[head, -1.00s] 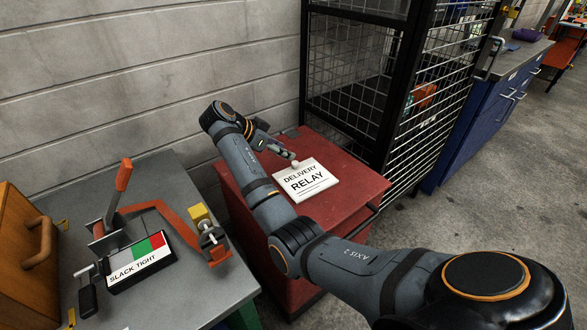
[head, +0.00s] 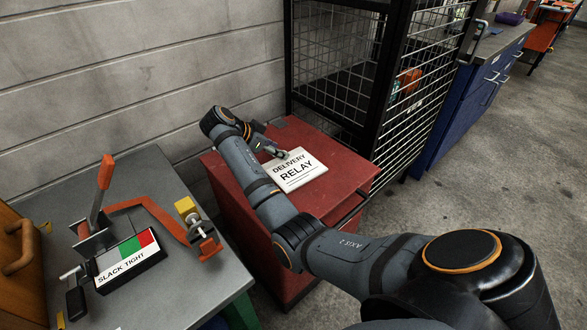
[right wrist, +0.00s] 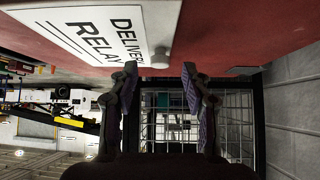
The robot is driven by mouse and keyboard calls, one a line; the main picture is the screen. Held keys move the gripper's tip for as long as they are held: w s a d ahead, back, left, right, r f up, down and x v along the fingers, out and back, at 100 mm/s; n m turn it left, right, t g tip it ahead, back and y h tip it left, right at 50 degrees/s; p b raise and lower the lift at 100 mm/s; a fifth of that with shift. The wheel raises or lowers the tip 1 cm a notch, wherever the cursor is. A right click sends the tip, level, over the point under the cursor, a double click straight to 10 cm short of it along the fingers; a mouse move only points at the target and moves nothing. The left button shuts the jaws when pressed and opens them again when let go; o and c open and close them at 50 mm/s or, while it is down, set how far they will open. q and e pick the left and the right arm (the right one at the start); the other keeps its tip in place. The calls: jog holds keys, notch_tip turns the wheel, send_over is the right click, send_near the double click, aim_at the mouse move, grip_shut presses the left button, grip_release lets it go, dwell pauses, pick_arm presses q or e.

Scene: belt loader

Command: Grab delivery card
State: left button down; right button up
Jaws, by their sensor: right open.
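The white delivery card (head: 298,176), printed "DELIVERY RELAY", lies flat on top of a red cabinet (head: 338,176). My right gripper (head: 280,154) is at the card's far left corner, with its fingers largely hidden by their small size in the head view. In the right wrist view, the right gripper (right wrist: 160,78) is open and empty, its two fingers apart. A small pale knob (right wrist: 160,58) at the card's edge shows between and just beyond the fingertips. The card also shows there (right wrist: 80,28). My left gripper is not in view.
A black mesh cage (head: 335,60) stands right behind the cabinet. A block wall (head: 120,80) is behind.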

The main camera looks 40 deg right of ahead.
jog(key=shift+x, duration=1.2)
grip_shut()
jog(key=shift+r, duration=0.1)
